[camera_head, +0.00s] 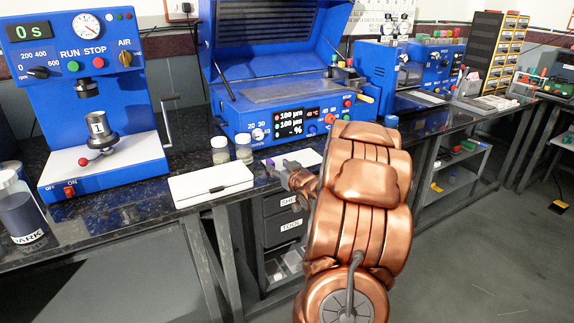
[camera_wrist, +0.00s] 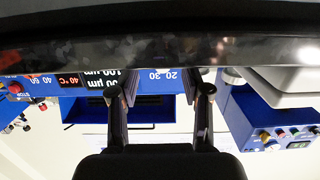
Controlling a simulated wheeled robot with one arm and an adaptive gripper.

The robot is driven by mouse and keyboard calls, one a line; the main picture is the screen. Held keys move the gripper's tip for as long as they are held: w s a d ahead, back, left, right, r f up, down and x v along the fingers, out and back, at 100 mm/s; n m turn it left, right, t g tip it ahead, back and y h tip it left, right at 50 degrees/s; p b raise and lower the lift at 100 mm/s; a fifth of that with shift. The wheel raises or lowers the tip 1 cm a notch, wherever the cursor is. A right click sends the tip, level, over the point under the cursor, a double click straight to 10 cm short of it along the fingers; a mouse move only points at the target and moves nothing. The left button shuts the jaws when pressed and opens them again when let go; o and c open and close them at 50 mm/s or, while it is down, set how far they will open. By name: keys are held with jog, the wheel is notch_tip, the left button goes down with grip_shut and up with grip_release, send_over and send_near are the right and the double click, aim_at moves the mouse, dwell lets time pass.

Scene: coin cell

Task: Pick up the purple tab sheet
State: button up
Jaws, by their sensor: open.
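I cannot clearly make out the purple tab sheet in either view. A small purplish patch (camera_head: 269,162) shows by my gripper in the head view, but it is too small to identify. My gripper (camera_head: 282,170) is at the front edge of the dark counter, right of the white case, and mostly hidden by my copper arm. In the wrist view, my gripper (camera_wrist: 160,92) has its two dark fingers apart. Nothing shows held between them. A pale sheet or plate (camera_head: 302,158) lies on the counter behind my arm, partly hidden.
The white case (camera_head: 212,190) lies at the counter's front edge. Two small jars (camera_head: 232,150) stand behind it. The blue coater (camera_head: 290,115) is behind my gripper, and a blue press (camera_head: 85,100) stands at left. A dark jar (camera_head: 20,210) is far left. Open floor lies at right.

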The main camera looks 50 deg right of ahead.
aim_at(273, 163)
jog(key=shift+a+x, duration=0.15)
jog(key=shift+x, duration=0.65)
jog(key=shift+a+x, duration=0.1)
jog(key=shift+x, duration=3)
jog(key=shift+a+r, duration=0.1)
jog(key=shift+c, duration=0.2)
grip_shut()
